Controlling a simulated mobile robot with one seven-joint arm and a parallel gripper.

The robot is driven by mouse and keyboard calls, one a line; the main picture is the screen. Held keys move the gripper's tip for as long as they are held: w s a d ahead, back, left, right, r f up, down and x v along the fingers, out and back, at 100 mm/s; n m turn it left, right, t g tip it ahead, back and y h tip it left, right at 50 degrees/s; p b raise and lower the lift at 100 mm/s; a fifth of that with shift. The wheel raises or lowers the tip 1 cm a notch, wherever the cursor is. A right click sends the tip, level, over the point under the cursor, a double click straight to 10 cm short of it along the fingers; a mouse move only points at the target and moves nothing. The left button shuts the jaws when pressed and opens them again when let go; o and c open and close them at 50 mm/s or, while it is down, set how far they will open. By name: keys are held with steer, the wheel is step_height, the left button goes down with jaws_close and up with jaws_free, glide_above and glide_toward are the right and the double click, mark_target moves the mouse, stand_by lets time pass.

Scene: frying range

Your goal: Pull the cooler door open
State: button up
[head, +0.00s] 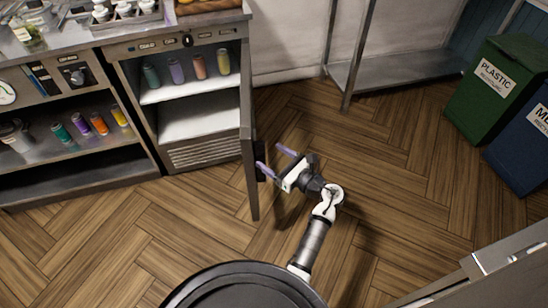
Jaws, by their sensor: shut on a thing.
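The cooler (203,151) stands at the left with its door (249,130) swung wide open. I see the door nearly edge-on, jutting out from the cooler's right side over the floor. A dark handle (261,158) sits on the door's right-hand face. My gripper (269,156), with two purple fingers, is at this handle and shut on it. The exact contact is small and partly hidden. Inside the cooler, several coloured bottles (199,67) stand on the upper white shelf.
Open shelves with more bottles (98,123) are left of the cooler, under a metal counter (60,45). A metal rack (400,68), a green plastic bin (495,90) and a blue bin (523,140) stand at the right. The wooden floor (390,170) between is clear.

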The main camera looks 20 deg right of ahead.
steer(key=shift+w+d+r, duration=0.15)
steer(key=shift+r, duration=0.05)
steer(key=shift+s+d, duration=0.15)
steer(key=shift+s, duration=0.05)
steer(key=shift+c, duration=0.5)
steer(key=b+v, duration=0.1)
steer(key=v, duration=0.5)
steer(key=b+v, duration=0.2)
steer(key=v, duration=0.5)
steer(key=shift+s+f, duration=0.25)
steer(key=shift+s, duration=0.1)
steer(key=shift+c, duration=1.4)
